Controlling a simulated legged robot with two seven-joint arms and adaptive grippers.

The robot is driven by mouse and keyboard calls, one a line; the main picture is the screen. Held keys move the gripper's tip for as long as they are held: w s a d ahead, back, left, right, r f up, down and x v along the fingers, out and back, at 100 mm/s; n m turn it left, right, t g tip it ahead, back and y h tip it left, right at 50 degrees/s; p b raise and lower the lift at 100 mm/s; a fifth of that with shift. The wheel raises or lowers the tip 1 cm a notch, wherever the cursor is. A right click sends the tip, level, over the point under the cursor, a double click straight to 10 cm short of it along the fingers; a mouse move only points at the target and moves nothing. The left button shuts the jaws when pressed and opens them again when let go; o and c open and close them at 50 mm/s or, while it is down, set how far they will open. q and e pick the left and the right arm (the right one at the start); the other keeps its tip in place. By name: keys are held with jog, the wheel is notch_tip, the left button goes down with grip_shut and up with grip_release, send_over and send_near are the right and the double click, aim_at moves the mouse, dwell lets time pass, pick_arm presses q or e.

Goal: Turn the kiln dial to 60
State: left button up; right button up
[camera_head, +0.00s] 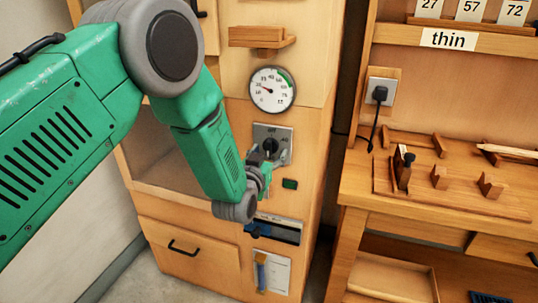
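The kiln dial (269,146) is a dark knob on a grey metal plate (284,134) on the front of the wooden cabinet. The arm and wrist hide part of the plate. I cannot tell whether the fingers touch the knob or are open. My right gripper does not show.
A small wooden shelf (262,38) juts out above the gauge. A small dark green block (290,184), a dark slot panel (275,228) and a paper sheet (270,271) are below the dial. A workbench (440,208) with wooden fixtures stands to the right.

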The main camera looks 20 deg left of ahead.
pick_arm(q)
jog(key=shift+s, duration=0.35)
jog(key=s, duration=1.1)
jog(key=shift+a, duration=0.15)
jog(key=shift+s, duration=0.1)
jog(key=shift+f, duration=0.1)
